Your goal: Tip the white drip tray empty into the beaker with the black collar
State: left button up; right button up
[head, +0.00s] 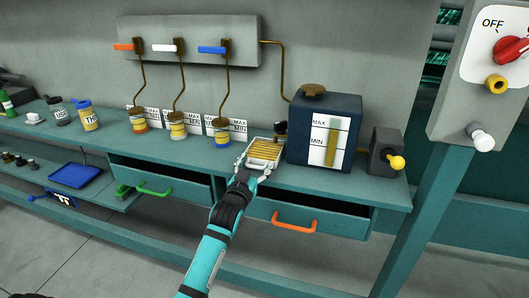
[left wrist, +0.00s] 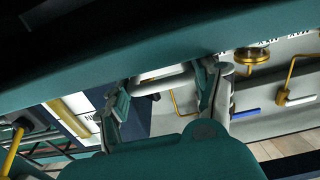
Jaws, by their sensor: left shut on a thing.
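The white drip tray (head: 251,163) is at the bench front, left of the dark blue tank, with a yellow-brown ribbed or slatted inside. My left gripper (head: 242,177) is at its near side, shut on it. In the left wrist view a white bar, seemingly part of the tray (left wrist: 165,74), lies between the fingers of the gripper (left wrist: 162,95). Whether the tray touches the bench is unclear. I cannot make out a black collar on any. My right gripper is not in view.
The dark blue tank (head: 308,150) with a MAX/MIN gauge stands right of the tray, a small black part (head: 280,128) beside it. Drawers with green (head: 153,190) and orange (head: 294,224) handles are below. Jars (head: 87,118) and a white cup (head: 34,117) stand left.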

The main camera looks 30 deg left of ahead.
pick_arm(q)
jog(key=p+v, duration=0.4)
jog(key=v, duration=0.4)
jog(key=shift+s+r+p, duration=0.2)
jog(key=shift+r+p, duration=0.05)
jog(key=shift+p, duration=0.1)
jog(key=shift+s+d, duration=0.2)
jog(key=shift+s, duration=0.25)
jog(key=shift+c, duration=0.6)
jog(key=shift+r+p, duration=0.15)
jog(key=shift+p, duration=0.2)
jog(key=shift+r+p, duration=2.9)
jog(key=shift+p, duration=0.15)
jog(key=shift+f, duration=0.1)
